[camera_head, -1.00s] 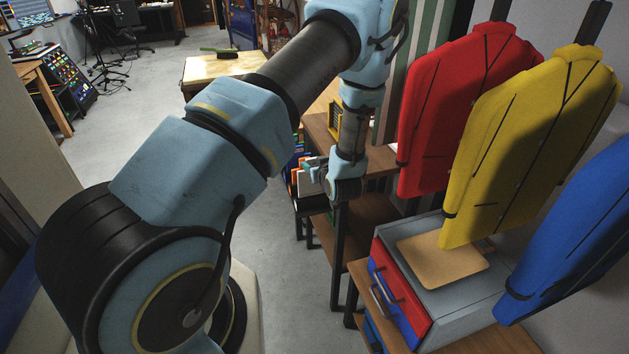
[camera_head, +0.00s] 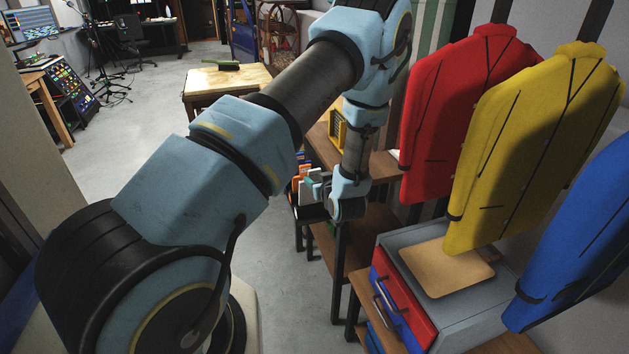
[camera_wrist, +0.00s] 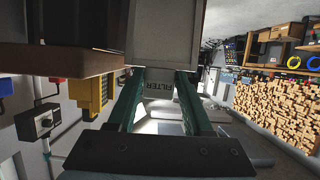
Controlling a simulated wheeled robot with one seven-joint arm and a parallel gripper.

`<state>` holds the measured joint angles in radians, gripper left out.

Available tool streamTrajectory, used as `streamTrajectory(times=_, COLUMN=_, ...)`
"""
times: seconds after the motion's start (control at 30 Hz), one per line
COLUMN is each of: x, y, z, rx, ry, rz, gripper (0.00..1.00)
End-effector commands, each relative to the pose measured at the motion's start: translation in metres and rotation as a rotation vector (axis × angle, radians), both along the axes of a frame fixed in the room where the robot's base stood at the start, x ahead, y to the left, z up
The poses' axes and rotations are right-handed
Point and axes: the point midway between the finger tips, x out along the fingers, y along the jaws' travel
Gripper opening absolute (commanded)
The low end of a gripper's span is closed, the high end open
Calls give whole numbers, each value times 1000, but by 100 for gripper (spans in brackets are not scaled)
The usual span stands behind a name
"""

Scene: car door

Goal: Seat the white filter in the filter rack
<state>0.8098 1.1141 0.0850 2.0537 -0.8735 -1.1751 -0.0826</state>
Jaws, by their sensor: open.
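The white filter (camera_wrist: 165,35), with a "FILTER" label on its near end, fills the top middle of the wrist view. My gripper (camera_wrist: 158,78) is open, with its two green fingers reaching toward the labelled end from either side. I cannot tell whether they touch it. In the head view my gripper (camera_head: 319,186) is low beside the shelving, partly hidden by my wrist. A yellow slotted item (camera_head: 337,128) stands on the wooden shelf, and a yellow shape (camera_wrist: 90,95) also shows in the wrist view. I cannot tell whether it is the filter rack.
A brown shelf edge (camera_wrist: 75,60) is close on the left in the wrist view. Wooden shelving (camera_head: 368,235) stands beside my arm. A grey drawer cabinet (camera_head: 465,305) and red, yellow and blue jackets are at the right. The floor (camera_head: 150,120) at the left is clear.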

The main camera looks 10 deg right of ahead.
Motion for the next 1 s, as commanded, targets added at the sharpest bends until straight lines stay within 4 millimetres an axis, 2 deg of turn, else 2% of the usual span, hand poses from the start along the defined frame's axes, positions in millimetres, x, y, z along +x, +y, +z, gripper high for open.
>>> streamTrajectory(times=0.03, x=-22, y=-1, z=-23, rx=9, ry=60, rz=-11, gripper=78)
streamTrajectory(times=0.4, x=-85, y=-10, z=11, rx=6, ry=48, rz=-7, gripper=78)
streamTrajectory(times=0.6, x=-100, y=-11, z=21, rx=5, ry=45, rz=-5, gripper=78)
streamTrajectory(times=1.0, x=-102, y=-11, z=24, rx=6, ry=42, rz=-2, gripper=78)
